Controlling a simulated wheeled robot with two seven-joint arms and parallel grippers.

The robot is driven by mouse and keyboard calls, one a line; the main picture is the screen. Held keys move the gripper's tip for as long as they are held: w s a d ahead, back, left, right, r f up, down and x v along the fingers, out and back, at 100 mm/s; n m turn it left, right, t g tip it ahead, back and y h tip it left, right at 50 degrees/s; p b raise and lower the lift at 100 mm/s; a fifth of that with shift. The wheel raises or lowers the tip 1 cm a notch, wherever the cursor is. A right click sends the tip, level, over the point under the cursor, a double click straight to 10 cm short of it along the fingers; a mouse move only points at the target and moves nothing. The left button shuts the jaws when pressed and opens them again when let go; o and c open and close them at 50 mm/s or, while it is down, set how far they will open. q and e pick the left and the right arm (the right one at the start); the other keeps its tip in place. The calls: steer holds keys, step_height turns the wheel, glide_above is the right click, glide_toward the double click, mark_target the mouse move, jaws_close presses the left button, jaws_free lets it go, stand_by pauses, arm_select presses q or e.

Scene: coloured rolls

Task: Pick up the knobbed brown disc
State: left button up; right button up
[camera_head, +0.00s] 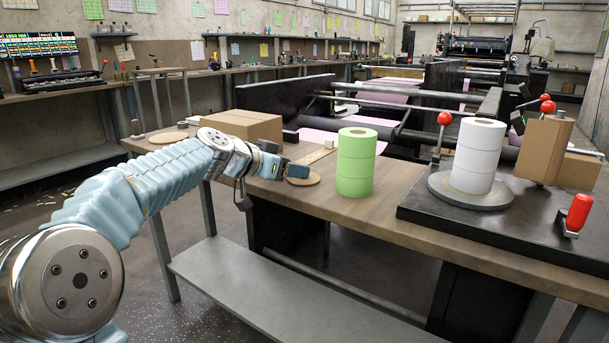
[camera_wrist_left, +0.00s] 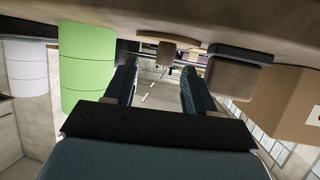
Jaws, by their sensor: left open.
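My right gripper is not in view.
A green roll stack (camera_head: 356,165) stands just right of my left gripper. A cardboard box (camera_head: 245,126) is behind my left wrist. A white roll stack (camera_head: 475,158) stands on a round grey plate (camera_head: 438,190).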

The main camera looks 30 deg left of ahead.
arm_select(q)
steer(key=x, duration=0.1)
steer(key=p+x, duration=0.1)
steer(key=x, duration=0.2)
steer(key=shift+w+a+r+p, duration=0.25)
steer(key=shift+w+p, duration=0.1)
steer(key=shift+w, duration=0.1)
steer(key=shift+w+d+f, duration=0.1)
steer(key=shift+w+f, duration=0.2)
steer(key=shift+w, duration=0.15)
jaws_close()
steer(key=shift+r, duration=0.15)
